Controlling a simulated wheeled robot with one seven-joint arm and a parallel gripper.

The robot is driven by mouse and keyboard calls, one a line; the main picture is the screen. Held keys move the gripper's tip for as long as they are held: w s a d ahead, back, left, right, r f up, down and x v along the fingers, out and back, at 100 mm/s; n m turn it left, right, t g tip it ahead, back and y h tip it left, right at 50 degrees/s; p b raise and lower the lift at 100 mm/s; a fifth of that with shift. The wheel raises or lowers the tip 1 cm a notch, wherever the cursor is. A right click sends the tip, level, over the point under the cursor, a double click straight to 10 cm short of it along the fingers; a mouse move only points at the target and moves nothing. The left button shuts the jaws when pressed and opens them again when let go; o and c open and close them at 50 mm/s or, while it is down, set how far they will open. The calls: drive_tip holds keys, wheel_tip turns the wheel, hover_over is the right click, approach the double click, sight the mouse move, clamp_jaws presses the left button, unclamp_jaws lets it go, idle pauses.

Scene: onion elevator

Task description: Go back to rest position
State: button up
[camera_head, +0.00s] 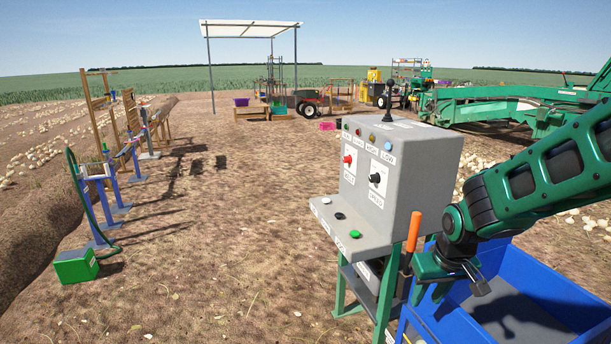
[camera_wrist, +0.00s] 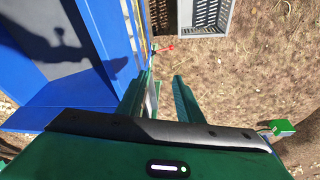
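My gripper (camera_head: 432,290) points down at the right of the head view, just right of the grey control box (camera_head: 385,185) and over the near-left edge of a blue bin (camera_head: 535,265). In the wrist view the two green fingers (camera_wrist: 160,88) stand apart, with a gap and nothing held between them. The control box carries a red and a black knob, coloured lamps, a black lever on top, and white, black and green buttons on its ledge. An orange handle (camera_head: 414,230) stands upright between the box and my gripper.
The blue bin also shows at the left of the wrist view (camera_wrist: 100,92). A green box (camera_head: 76,266) with a hose lies on the soil at left. Green machinery (camera_head: 500,105) stands behind at right, a canopy (camera_head: 250,29) farther back. The middle ground is clear.

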drive_tip(key=s+d+r+t, duration=0.1)
drive_tip(key=s+r, duration=0.9)
drive_tip(key=s+d+f+m+g, duration=0.1)
drive_tip(key=s+d+m+g, duration=0.1)
drive_tip(key=s+d, duration=0.3)
drive_tip(key=s+d+f+m+g, duration=0.1)
drive_tip(key=s+d+m, duration=0.4)
drive_tip(key=s, duration=0.6)
drive_tip(key=shift+s+d+f+g, duration=0.2)
drive_tip(key=shift+s+d+g, duration=0.1)
drive_tip(key=shift+d+g, duration=0.45)
drive_tip(key=shift+a, duration=0.1)
drive_tip(key=shift+w+f, duration=0.25)
drive_tip(key=shift+w, duration=0.4)
drive_tip(key=shift+o, duration=0.7)
